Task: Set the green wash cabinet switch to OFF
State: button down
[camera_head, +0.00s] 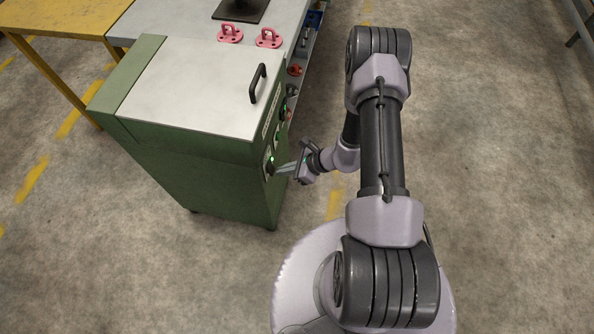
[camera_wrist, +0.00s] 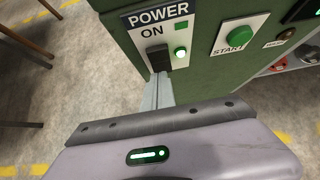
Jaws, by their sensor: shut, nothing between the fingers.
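The green wash cabinet (camera_head: 190,165) stands left of my arm, with a pale top and a black handle. Its power panel shows in the wrist view, with the words POWER and ON above a black switch (camera_wrist: 158,58). A lit green lamp (camera_wrist: 180,52) is right of the switch. My gripper (camera_head: 279,169) is shut and empty, its fingertips at the panel. In the wrist view its fingers (camera_wrist: 160,78) end just below the switch; I cannot tell whether they touch it. Any OFF mark and the panel's lower part are hidden by my gripper.
A green START button (camera_wrist: 238,36) is on the cabinet face right of the power panel. A grey bench with pink brackets (camera_head: 268,38) adjoins the cabinet at the back, beside a yellow-topped table (camera_head: 60,18). The floor to the right is clear.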

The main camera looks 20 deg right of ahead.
jog(key=shift+w+a+f, duration=0.2)
jog(key=shift+w+a, duration=0.25)
jog(key=shift+a, duration=0.1)
jog(key=shift+w+a+f+b, duration=0.15)
jog(key=shift+f+b, duration=0.15)
jog(key=shift+b, duration=0.25)
jog(key=shift+r, duration=0.2)
jog(key=shift+r+p, duration=0.1)
jog(key=shift+p, duration=0.2)
jog(key=shift+r+p, duration=0.45)
jog(key=shift+r, duration=0.3)
